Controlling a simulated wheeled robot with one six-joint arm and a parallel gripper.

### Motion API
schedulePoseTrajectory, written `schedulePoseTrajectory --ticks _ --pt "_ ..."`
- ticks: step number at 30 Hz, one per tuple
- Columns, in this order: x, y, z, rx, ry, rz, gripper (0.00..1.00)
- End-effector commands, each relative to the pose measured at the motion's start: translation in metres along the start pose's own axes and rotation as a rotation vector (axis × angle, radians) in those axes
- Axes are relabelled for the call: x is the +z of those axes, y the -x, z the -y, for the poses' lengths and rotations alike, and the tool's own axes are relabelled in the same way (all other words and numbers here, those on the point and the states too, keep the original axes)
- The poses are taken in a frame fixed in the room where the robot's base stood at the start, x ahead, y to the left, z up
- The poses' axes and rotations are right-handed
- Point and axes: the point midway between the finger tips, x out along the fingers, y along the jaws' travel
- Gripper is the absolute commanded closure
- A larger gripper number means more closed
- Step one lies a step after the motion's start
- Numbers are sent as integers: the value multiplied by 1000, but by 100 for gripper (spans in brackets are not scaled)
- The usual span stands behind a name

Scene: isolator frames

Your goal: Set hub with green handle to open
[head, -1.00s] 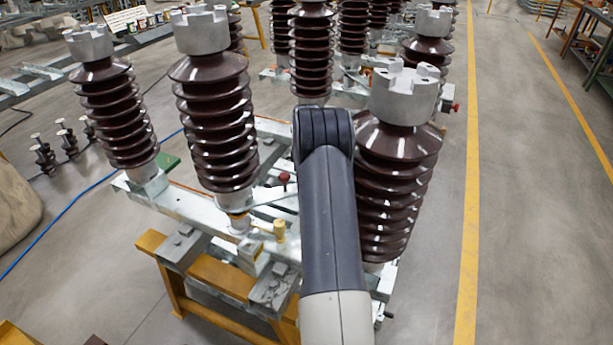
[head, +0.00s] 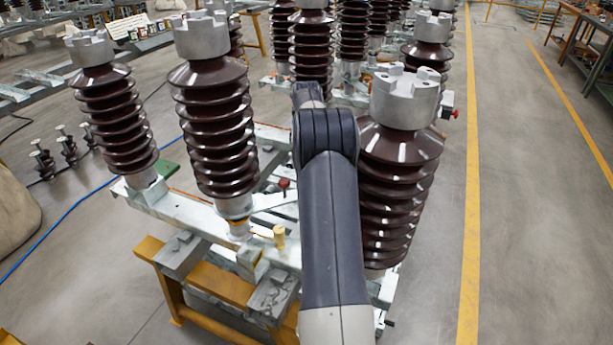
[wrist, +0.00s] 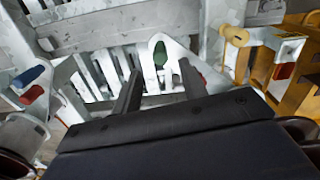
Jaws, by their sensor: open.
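The green handle (wrist: 160,52) shows in the wrist view as a small rounded green grip on a pale metal plate, the hub, near the top middle. My gripper (wrist: 159,68) is open, and its two dark fingers point toward the handle, one to each side of it in the picture. I cannot tell how far the handle lies beyond the fingertips, and nothing is seen between the fingers touching them. In the head view my arm hides the gripper, and I cannot make out this handle there.
In the wrist view a blue handle (wrist: 27,77) and a red one (wrist: 32,96) lie at left, and a yellow knob (wrist: 237,37) at right. Tall brown insulators (head: 212,130) stand close around my arm on a metal frame. Open floor (head: 535,230) lies to the right.

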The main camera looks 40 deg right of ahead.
Motion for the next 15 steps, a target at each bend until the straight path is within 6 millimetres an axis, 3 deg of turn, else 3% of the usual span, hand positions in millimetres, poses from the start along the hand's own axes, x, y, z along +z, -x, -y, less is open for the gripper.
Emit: schedulePoseTrajectory --ticks 6,15 --pt "0 25 0 0 0 0 59" --pt "0 29 0 0 0 0 59"
